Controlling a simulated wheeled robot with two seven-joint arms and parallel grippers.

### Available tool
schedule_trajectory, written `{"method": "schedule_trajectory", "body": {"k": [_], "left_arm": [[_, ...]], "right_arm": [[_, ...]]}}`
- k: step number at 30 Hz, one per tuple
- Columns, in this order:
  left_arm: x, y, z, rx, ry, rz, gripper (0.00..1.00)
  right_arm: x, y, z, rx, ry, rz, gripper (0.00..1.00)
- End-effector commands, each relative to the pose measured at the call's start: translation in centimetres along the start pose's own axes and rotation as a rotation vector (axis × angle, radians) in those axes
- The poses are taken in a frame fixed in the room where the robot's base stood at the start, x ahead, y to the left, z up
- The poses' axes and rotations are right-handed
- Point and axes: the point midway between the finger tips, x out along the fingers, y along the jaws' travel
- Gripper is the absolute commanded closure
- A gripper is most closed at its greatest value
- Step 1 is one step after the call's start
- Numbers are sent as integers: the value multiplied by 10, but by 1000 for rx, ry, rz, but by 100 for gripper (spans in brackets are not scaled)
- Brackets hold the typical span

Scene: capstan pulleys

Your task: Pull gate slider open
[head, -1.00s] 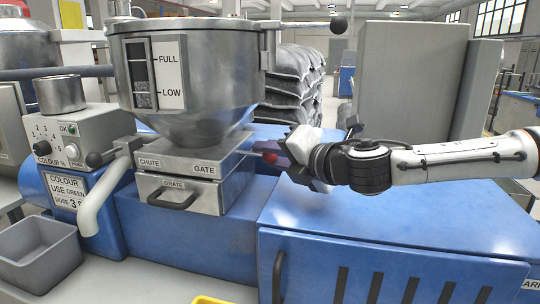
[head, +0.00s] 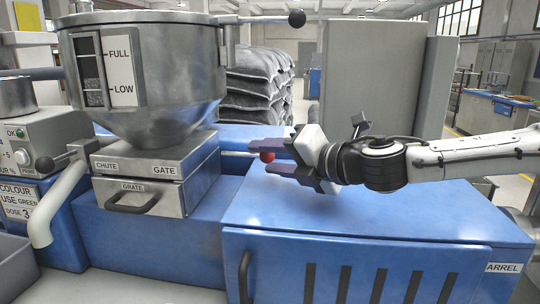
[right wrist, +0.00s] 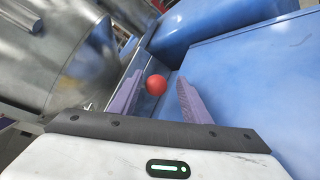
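The gate slider's red knob (head: 267,157) sits at the end of a thin rod on the right side of the metal block labelled GATE (head: 165,170). A stretch of rod shows between block and knob. My right gripper (head: 259,155) is open, its two purple fingers on either side of the knob. In the right wrist view the red knob (right wrist: 156,85) lies between the spread fingers, with a visible gap to each. My left gripper is not in view.
A steel hopper (head: 150,75) stands above the gate block. A drawer labelled GRATE (head: 165,195) is below it. A blue machine housing (head: 370,220) lies under my right arm. A grey upright panel (head: 370,75) stands behind the arm.

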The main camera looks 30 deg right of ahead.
Motion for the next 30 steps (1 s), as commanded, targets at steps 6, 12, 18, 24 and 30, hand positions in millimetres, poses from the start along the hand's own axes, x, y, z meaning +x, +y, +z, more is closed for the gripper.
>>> {"method": "schedule_trajectory", "body": {"k": [6,12,18,24,30], "left_arm": [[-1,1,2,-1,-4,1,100],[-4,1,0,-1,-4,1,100],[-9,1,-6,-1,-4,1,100],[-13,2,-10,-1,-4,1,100],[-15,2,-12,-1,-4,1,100]], "right_arm": [[0,2,2,0,-5,4,57],[-8,4,4,-1,-8,5,57],[-28,6,4,3,-7,9,57],[-43,5,6,-2,-11,6,57],[-57,5,3,-4,-6,8,57]]}}
